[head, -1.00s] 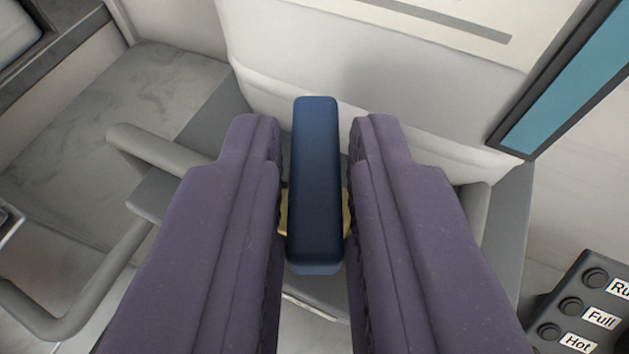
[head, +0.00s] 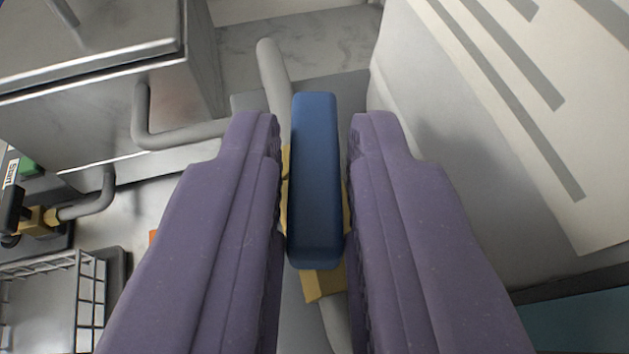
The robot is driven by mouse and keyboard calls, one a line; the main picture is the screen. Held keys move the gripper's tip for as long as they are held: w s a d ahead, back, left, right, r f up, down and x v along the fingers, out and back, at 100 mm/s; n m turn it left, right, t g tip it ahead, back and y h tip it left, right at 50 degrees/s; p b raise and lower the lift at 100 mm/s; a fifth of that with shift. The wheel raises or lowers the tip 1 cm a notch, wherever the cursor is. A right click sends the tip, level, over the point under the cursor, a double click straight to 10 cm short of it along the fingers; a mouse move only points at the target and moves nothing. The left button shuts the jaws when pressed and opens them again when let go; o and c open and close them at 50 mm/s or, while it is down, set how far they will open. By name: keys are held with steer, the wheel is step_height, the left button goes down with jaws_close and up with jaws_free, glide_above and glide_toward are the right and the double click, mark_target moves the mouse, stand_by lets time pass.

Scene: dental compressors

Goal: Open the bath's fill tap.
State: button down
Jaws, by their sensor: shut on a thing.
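A blue lever handle (head: 316,180) stands upright in the picture between the fingers of my gripper (head: 315,185). The gripper is shut on it. Under the handle is a brass valve body (head: 322,285), mostly hidden by the handle and fingers. A grey pipe (head: 272,75) enters the valve from the top and leaves at the bottom (head: 336,325). The handle lies roughly in line with this pipe. No label for this tap is in view, and no water flow shows.
A metal tank (head: 110,85) with a bent grey pipe stands at upper left. A black-handled brass valve (head: 35,218) and a wire basket (head: 60,300) are at the left edge. A white panel with grey stripes (head: 500,130) rises close on the right.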

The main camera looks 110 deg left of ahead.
steer(key=shift+w+n+g+b, duration=0.1)
steer(key=shift+n+g+b, duration=0.2)
steer(key=shift+n+g, duration=0.4)
steer(key=shift+a+h, duration=0.1)
steer(key=shift+h, duration=0.2)
steer(key=c, duration=1.1)
jaws_free()
steer(key=v, duration=0.7)
steer(key=shift+w+d+r, duration=0.15)
steer(key=shift+w+d, duration=0.1)
steer(key=shift+w, duration=0.05)
